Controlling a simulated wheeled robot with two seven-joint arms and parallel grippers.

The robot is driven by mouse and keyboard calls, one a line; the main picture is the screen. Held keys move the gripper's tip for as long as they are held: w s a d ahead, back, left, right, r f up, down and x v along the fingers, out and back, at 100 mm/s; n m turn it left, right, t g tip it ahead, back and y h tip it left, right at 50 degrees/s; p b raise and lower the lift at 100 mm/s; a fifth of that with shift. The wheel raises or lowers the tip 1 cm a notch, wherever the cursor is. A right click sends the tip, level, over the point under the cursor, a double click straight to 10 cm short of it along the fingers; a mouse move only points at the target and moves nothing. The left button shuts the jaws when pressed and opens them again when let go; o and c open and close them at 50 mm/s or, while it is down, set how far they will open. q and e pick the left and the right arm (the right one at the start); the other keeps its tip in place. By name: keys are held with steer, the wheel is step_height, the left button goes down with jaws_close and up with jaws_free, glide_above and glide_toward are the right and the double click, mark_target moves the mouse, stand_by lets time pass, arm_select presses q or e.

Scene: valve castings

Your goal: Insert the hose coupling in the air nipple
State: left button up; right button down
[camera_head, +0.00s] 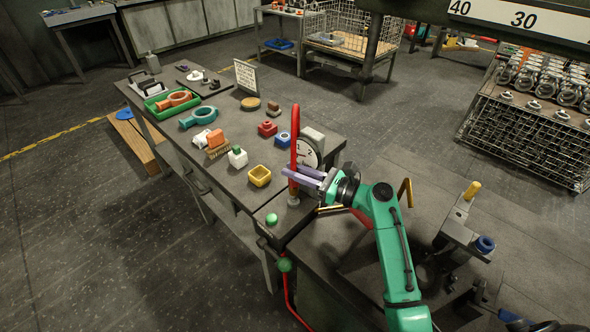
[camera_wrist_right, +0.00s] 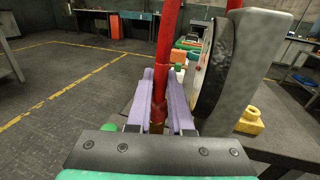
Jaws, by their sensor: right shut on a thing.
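My right gripper (camera_head: 290,178) has lilac fingers and is shut on a red upright hose (camera_head: 296,135) at the near end of the bench. The hose also shows between the fingers in the right wrist view (camera_wrist_right: 164,60). A brass-coloured end, apparently the hose coupling (camera_wrist_right: 157,128), shows low between the fingers. A small grey round fitting (camera_head: 293,199), possibly the air nipple, stands on the bench directly below the hose. I cannot tell whether the coupling touches it or is around it. My left gripper is not in view.
A dial gauge (camera_head: 308,154) stands close beside the gripper. A green knob (camera_head: 271,219) is at the bench corner. The floor to the left is clear.

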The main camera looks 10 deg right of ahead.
steer(key=shift+f, duration=0.1)
stand_by(0.4)
steer(key=shift+f, duration=0.45)
steer(key=shift+f, duration=0.1)
steer(key=shift+r+p, duration=0.75)
steer(key=shift+f, duration=0.15)
steer(key=shift+f, duration=0.5)
steer(key=shift+b, duration=0.3)
